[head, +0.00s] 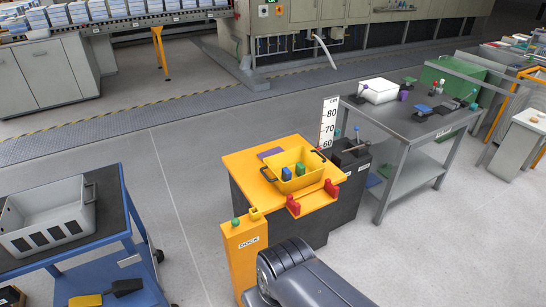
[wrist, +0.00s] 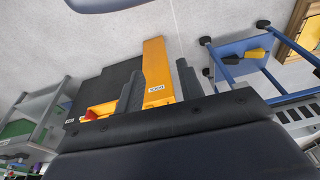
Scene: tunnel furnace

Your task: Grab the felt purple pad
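The fingers do not show in the head view, where only my grey arm is at the bottom. I cannot make out the pad in the wrist view.
Red brackets (head: 293,206) stand at the stand's front edge. A post marked DOCK (head: 243,250) rises at front left. A blue cart (head: 124,190) is left; a grey table (head: 405,125) is right.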

